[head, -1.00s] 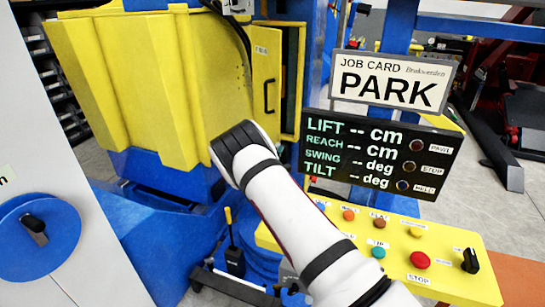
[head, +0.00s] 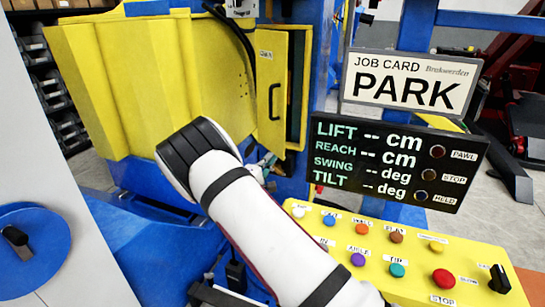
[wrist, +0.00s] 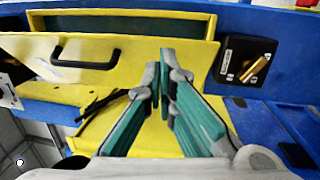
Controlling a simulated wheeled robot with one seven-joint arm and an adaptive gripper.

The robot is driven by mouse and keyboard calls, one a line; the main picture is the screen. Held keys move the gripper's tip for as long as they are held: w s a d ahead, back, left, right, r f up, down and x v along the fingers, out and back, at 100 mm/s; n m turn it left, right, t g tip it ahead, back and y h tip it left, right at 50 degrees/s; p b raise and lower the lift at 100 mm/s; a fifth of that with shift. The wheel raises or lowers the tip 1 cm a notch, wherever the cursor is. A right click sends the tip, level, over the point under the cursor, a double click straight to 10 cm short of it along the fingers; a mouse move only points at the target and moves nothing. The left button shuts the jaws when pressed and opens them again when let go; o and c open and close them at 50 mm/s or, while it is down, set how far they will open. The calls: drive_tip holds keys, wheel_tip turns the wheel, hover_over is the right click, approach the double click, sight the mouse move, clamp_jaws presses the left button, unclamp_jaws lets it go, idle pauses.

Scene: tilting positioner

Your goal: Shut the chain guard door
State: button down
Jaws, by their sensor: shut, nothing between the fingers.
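The chain guard door (head: 271,75) is a yellow panel with a black bar handle (head: 274,102), in the upper middle of the head view. It stands ajar, with a dark gap (head: 296,85) showing along its right side. In the wrist view the door (wrist: 140,60) spans the upper left with its handle (wrist: 86,58), and the dark opening (wrist: 130,24) lies behind its top edge. My gripper (wrist: 161,68) is shut and empty, its fingertips to the right of the handle and over the door; I cannot tell whether they touch it. It shows small below the door in the head view (head: 264,165).
A yellow button panel (head: 415,265) and a black readout (head: 390,160) stand at the right, below a PARK card (head: 408,85). A black box with a brass lever (wrist: 250,65) sits right of the opening. A grey cabinet with a blue dial (head: 35,245) is at left.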

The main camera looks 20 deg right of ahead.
drive_tip(key=w+a+r+m+g+h+b, duration=0.1)
drive_tip(key=w+a+m+g+h+b, duration=0.1)
drive_tip(key=w+m+g+h+b, duration=0.25)
drive_tip(key=m+g+b, duration=0.2)
drive_tip(key=g+b, duration=0.3)
drive_tip(key=b, duration=0.4)
approach(284, 144)
drive_tip(key=shift+y, duration=0.35)
drive_tip(key=x, duration=0.6)
drive_tip(key=shift+w+d+r+p, duration=0.2)
drive_tip(key=shift+w+d+p, duration=0.05)
drive_tip(key=shift+d+p, duration=0.15)
drive_tip(key=shift+s+d+r+n+t+p, duration=0.15)
drive_tip(key=shift+d+n+t+p, duration=0.35)
drive_tip(key=shift+d+p, duration=0.35)
drive_tip(key=w+d+n+t+y+p, duration=0.1)
drive_tip(key=w+d+n+t+p, duration=0.1)
drive_tip(key=w+d, duration=0.3)
drive_tip(key=d+t, duration=0.1)
drive_tip(key=d, duration=0.3)
drive_tip(key=shift+d+y, duration=0.35)
drive_tip(key=shift+y, duration=0.05)
